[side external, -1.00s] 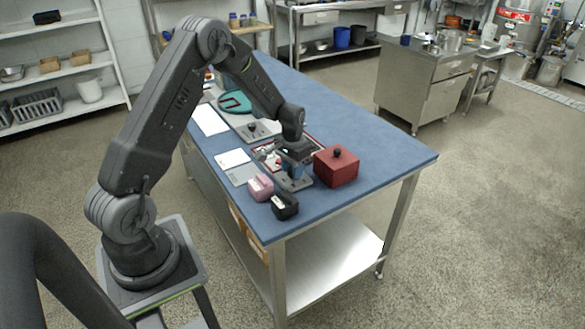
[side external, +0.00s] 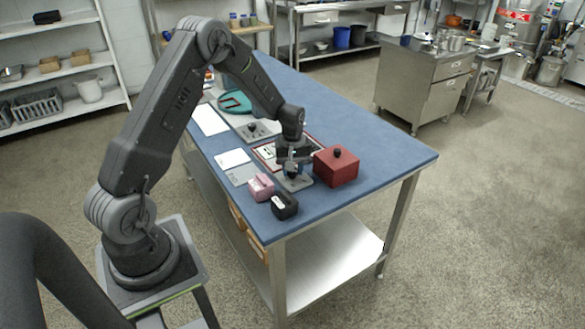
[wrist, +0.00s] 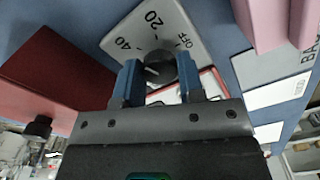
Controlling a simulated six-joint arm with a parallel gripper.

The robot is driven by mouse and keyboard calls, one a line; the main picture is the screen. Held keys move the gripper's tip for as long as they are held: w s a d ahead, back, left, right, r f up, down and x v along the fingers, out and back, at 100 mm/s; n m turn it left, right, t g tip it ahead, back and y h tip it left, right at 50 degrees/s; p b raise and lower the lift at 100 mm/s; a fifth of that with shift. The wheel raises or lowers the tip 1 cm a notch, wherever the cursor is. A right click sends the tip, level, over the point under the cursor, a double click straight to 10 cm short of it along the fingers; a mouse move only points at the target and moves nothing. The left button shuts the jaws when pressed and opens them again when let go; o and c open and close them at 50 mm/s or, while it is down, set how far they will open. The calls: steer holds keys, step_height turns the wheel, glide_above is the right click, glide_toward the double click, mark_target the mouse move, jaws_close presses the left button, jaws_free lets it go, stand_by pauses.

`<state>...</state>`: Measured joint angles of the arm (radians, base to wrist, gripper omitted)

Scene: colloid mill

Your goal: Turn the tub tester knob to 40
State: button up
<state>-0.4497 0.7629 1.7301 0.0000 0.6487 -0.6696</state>
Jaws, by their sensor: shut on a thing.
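The tub tester is a grey plate (wrist: 190,18) marked 40, 20 and OFF, with a dark round knob (wrist: 160,70). My gripper (wrist: 159,80) has its two blue fingers on either side of the knob and is shut on it. A pale pointer line shows on the knob's left part in the wrist view; the fingers partly hide the dial, so its exact reading cannot be told. In the side view, my gripper (side external: 292,173) points down over the tester plate (side external: 297,184) near the bench's front end, and covers the knob.
A red box (side external: 336,168) with a black top knob stands close right of my gripper. A pink block (side external: 261,188) and a black block (side external: 284,206) sit at its front left. Another knobbed grey panel (side external: 268,129) lies behind. The blue bench (side external: 385,155) is clear at right.

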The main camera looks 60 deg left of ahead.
steer(key=shift+n, duration=1.1)
steer(key=o, duration=0.9)
steer(key=shift+r, duration=0.1)
step_height(320, 180, up, 14)
steer(key=shift+f, duration=0.15)
